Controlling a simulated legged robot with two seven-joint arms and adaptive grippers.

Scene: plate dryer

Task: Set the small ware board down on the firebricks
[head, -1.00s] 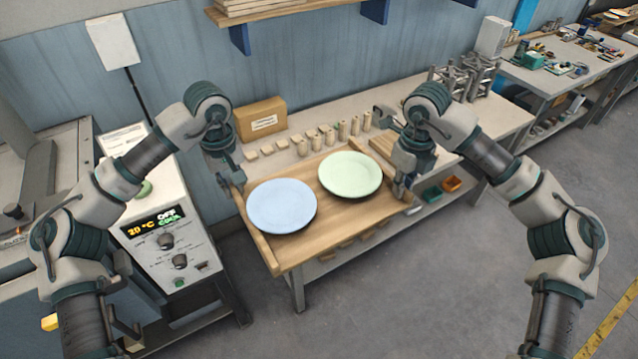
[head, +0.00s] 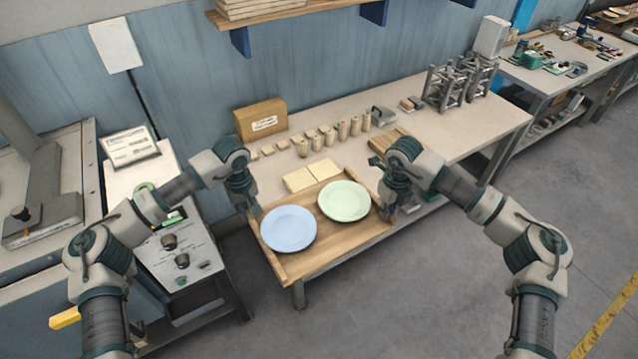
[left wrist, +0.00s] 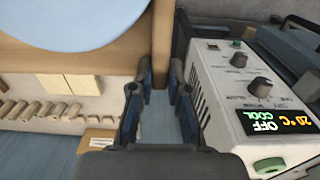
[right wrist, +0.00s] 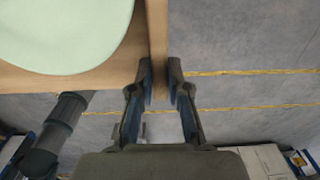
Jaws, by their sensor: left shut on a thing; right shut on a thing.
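The wooden ware board (head: 330,238), with raised end rims, carries a blue plate (head: 288,229) and a pale green plate (head: 343,201). My left gripper (head: 256,210) is shut on its left rim and my right gripper (head: 388,208) on its right rim. The rims also show between the fingers in the left wrist view (left wrist: 161,50) and the right wrist view (right wrist: 158,40). Two cream slabs, seemingly the firebricks (head: 313,175), lie side by side on the bench just behind the board's far edge. The board looks level; its height over the bench is unclear.
The bench (head: 440,142) holds a row of small posts (head: 338,131), a cardboard box (head: 260,121), wooden slats (head: 392,141) and metal stands (head: 460,82). The controller cabinet (head: 185,245) stands at the left. The board overhangs the bench's front.

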